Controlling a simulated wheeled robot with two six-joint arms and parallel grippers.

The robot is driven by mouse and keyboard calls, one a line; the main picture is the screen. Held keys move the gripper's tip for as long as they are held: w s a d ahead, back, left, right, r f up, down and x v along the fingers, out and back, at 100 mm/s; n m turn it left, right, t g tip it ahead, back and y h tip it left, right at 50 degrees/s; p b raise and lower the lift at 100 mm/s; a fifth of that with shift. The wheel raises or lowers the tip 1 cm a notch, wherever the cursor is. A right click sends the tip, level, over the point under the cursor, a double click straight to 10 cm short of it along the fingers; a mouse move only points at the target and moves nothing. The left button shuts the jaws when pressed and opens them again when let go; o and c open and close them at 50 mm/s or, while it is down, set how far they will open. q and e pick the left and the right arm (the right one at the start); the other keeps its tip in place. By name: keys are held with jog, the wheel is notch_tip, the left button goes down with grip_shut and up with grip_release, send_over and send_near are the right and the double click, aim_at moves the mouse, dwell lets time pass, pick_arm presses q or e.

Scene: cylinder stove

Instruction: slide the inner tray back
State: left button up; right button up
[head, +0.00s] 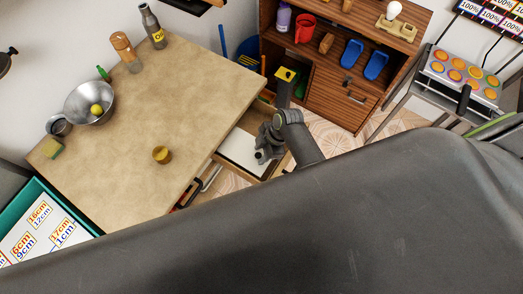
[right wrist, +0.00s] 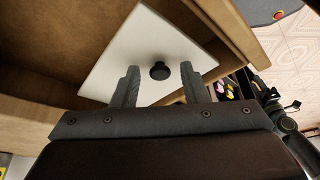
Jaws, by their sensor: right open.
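The inner tray is a white panel (head: 240,149) in an open wooden drawer (right wrist: 262,82) pulled out from under the table's right side. In the right wrist view the white tray (right wrist: 150,38) carries a round black knob (right wrist: 160,71). My right gripper (head: 263,155) is over the drawer. In its wrist view the open fingers (right wrist: 160,72) stand on either side of the knob, with a gap on both sides. Whether the fingertips reach down to the knob's height is unclear. My left gripper is not in view.
A wooden cabinet (head: 335,105) stands behind the drawer. Tiled floor lies between them.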

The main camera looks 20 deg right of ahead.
jog(key=shift+c, duration=0.4)
grip_shut()
jog(key=w+d+b, duration=0.1)
jog(key=w+d, duration=0.1)
jog(key=d, duration=0.1)
jog(key=w+d+b, duration=0.1)
jog(key=w+d, duration=0.2)
jog(key=w+d+b, duration=0.1)
jog(key=w+d, duration=0.2)
jog(key=d, duration=0.1)
jog(key=shift+d+f, duration=0.1)
jog(key=shift+o, duration=0.4)
grip_release()
jog(key=shift+d, duration=0.1)
